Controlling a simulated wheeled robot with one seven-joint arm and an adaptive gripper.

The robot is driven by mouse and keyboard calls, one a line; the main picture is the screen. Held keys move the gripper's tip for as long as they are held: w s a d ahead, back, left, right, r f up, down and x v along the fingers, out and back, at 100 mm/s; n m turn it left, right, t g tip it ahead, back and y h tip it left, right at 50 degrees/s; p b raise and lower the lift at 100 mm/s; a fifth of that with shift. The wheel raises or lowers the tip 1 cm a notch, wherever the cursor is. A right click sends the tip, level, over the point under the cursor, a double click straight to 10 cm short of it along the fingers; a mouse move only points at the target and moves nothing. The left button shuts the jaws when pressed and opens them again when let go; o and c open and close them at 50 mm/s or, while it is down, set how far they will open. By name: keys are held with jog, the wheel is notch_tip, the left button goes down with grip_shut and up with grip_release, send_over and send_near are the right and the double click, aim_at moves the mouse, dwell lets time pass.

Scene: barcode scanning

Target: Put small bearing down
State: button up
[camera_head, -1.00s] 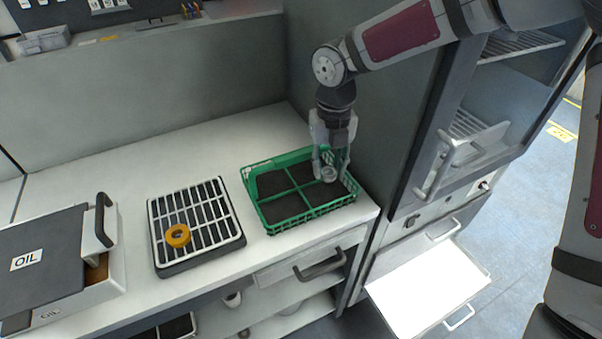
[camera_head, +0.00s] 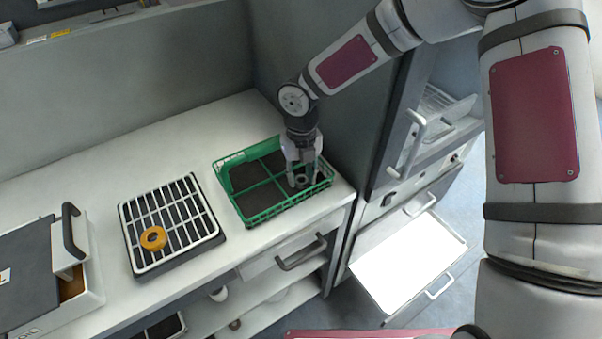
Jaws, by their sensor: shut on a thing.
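The small bearing (camera_head: 302,180) is a small grey metal ring. My gripper (camera_head: 303,178) points down into the right part of the green crate (camera_head: 252,217) and is shut on the bearing. The bearing is low inside the crate, within the front right compartment. I cannot tell whether it touches the dark crate floor. The other compartments of the crate look empty.
A black tray with a white grate (camera_head: 138,228) stands left of the crate, with an orange ring (camera_head: 153,238) on it. The oil box (camera_head: 75,255) is at the far left. A dark grey wall and cabinet (camera_head: 330,90) stand close behind and right of my gripper.

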aim_at(302, 178)
jog(key=o, duration=1.2)
jog(key=shift+f, duration=0.1)
jog(key=shift+c, duration=0.2)
notch_tip(302, 178, up, 12)
jog(key=shift+r+b, duration=0.2)
jog(key=shift+b, duration=0.25)
jog(key=shift+d, duration=0.1)
